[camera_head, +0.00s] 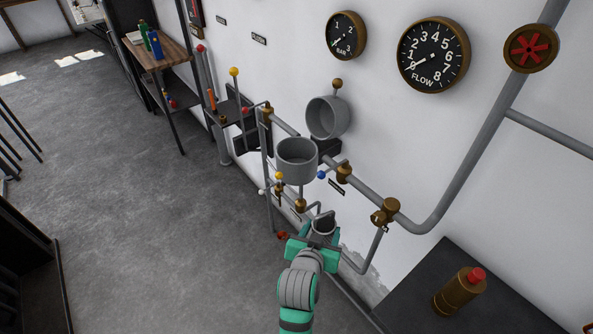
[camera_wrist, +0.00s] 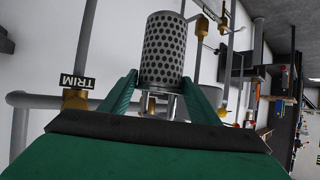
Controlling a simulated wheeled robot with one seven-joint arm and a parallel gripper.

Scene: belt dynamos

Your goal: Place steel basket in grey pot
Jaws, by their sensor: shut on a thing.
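The steel basket is a perforated grey cylinder (camera_wrist: 163,48) held between my two green fingers in the wrist view. In the head view the basket (camera_head: 323,224) shows as a small grey cup at my gripper (camera_head: 320,236). My gripper is shut on the basket's lower part. A round grey pot (camera_head: 297,163) is fixed at the pipes, above and slightly left of my gripper in the picture. The basket is apart from both pots.
Pipes with brass fittings (camera_head: 385,211) and coloured knobs (camera_head: 322,174) surround the pots. A dark table (camera_head: 400,307) with a brass bottle (camera_head: 460,292) stands at lower right. Gauges (camera_head: 433,56) hang on the wall. The floor at left is open.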

